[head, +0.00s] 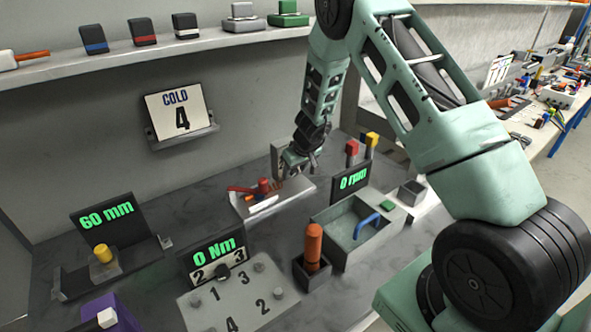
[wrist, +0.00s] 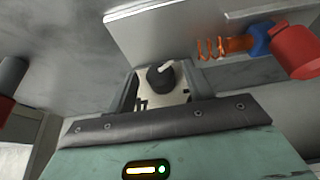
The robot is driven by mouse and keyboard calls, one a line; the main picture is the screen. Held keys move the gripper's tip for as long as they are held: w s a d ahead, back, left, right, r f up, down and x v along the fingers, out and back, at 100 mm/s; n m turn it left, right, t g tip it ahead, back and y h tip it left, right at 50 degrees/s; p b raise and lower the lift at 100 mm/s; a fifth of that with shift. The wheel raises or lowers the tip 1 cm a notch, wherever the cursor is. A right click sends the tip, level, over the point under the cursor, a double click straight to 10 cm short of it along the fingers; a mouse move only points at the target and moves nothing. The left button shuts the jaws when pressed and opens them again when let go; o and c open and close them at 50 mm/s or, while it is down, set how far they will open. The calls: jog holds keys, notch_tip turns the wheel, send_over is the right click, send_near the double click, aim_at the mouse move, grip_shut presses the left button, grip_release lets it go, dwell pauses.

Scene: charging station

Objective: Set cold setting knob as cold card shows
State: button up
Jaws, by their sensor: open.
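The cold card (head: 178,112) on the back wall reads "COLD 4". My gripper (head: 297,162) is low over the back of the bench, near a small upright grey plate (head: 277,158). In the wrist view my gripper (wrist: 160,92) is open, with a dark finger on each side of a black knob (wrist: 158,80) that has a white pointer. The pointer leans up and to the right in that view. Behind the knob is a pale dial plate (wrist: 178,99) with dark marks, partly hidden. Whether the fingers touch the knob I cannot tell. The knob is hidden in the head view.
The "0 rpm" display (head: 352,180), a grey bin with a blue handle (head: 352,235) and the "0 Nm" display (head: 213,252) stand nearby. A shelf (head: 150,52) runs above.

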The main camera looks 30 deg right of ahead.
jog(key=c, duration=1)
jog(key=shift+o, duration=0.2)
jog(key=y+b, duration=0.1)
jog(key=b, duration=0.1)
jog(key=d+y+b, duration=0.1)
jog(key=y+b, duration=0.1)
jog(key=shift+f+m+b, duration=0.3)
jog(key=shift+f+m, duration=0.1)
jog(key=y+b, duration=0.3)
jog(key=b, duration=0.2)
jog(key=shift+d+f+m, duration=0.15)
jog(key=shift+m, duration=0.15)
jog(key=m+y+b, duration=0.1)
jog(key=y+b, duration=0.3)
jog(key=y, duration=0.1)
jog(key=shift+d+y, duration=0.15)
jog(key=shift+y, duration=0.15)
jog(key=shift+b, duration=0.3)
